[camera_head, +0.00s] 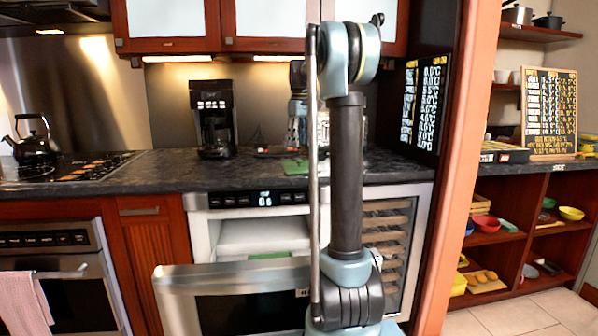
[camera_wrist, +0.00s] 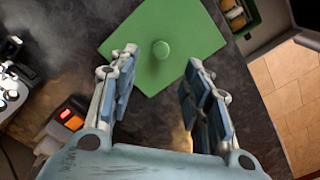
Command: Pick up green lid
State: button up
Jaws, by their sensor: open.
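The green lid (camera_wrist: 180,35) lies flat on the dark countertop in the wrist view, with a round green knob (camera_wrist: 160,50) at its middle. In the head view the lid (camera_head: 295,167) shows as a small green patch on the counter, partly hidden by my arm. My gripper (camera_wrist: 161,62) is open above the lid. Its two fingers stand on either side of the knob in the picture, with nothing between them. I cannot tell how far above the lid the fingertips are.
A microwave drawer (camera_head: 240,290) stands open below the counter, with something green (camera_head: 268,255) inside. A coffee maker (camera_head: 213,120) is on the counter to the left. A device with a red light (camera_wrist: 70,119) lies left of my gripper. A green container (camera_wrist: 238,14) is at the top right.

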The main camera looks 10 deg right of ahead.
aim_at(299, 165)
jog(key=shift+s+f, duration=0.15)
jog(key=shift+f, duration=4.15)
jog(key=shift+c, duration=0.3)
grip_shut()
